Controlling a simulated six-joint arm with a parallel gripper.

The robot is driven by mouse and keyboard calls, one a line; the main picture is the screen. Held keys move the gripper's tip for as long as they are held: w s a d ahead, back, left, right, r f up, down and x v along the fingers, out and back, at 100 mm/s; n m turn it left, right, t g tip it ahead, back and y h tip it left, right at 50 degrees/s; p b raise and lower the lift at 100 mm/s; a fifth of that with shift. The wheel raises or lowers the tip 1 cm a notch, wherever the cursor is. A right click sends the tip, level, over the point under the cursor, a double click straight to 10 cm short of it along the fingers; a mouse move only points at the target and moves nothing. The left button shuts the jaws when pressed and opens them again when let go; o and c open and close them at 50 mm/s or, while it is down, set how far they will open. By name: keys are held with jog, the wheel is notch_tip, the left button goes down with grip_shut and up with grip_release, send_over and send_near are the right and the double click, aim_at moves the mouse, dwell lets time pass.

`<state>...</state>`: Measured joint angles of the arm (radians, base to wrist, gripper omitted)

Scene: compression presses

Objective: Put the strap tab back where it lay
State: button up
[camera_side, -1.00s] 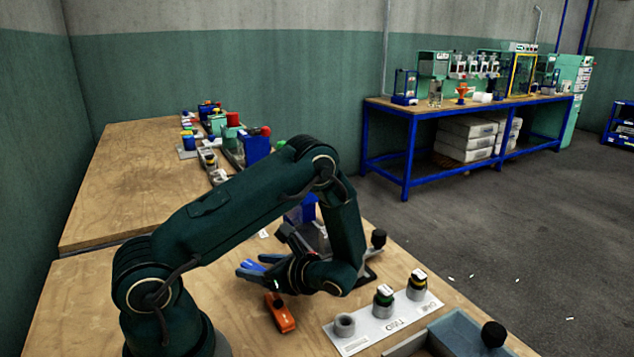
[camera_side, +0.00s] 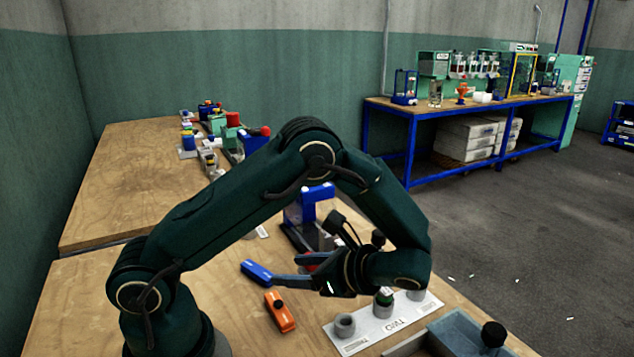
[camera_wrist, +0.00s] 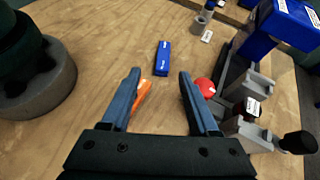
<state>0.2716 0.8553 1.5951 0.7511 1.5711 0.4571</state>
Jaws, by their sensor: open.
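A blue bar with white lettering (camera_side: 257,272) lies flat on the wooden bench; I cannot read the lettering, and it may be the strap tab. It also shows in the wrist view (camera_wrist: 163,58), lying apart from and beyond my fingertips. My gripper (camera_side: 290,270) is low over the bench to the right of the bar, with its fingers spread and nothing between them. In the wrist view, my gripper (camera_wrist: 160,76) points toward the near end of the bar. An orange piece with a black knob (camera_side: 280,312) lies nearer the camera, partly hidden behind my left finger in the wrist view.
A blue press (camera_side: 308,204) stands behind my gripper. A red ball (camera_wrist: 205,87) is close beside my right finger. A white labelled plate (camera_side: 365,337) with round holders and a grey-blue tray (camera_side: 455,335) stand at the front right. Bare wood surrounds the bar.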

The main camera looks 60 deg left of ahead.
jog(key=s+d+r+n+t+h, duration=0.5)
jog(key=d+r+n+t+h, duration=0.5)
jog(key=n+h, duration=0.1)
jog(key=shift+d+n+t, duration=0.15)
jog(key=shift+n+t, duration=0.15)
jog(key=shift+n, duration=0.5)
jog(key=shift+s+r, duration=0.1)
dwell(0.5)
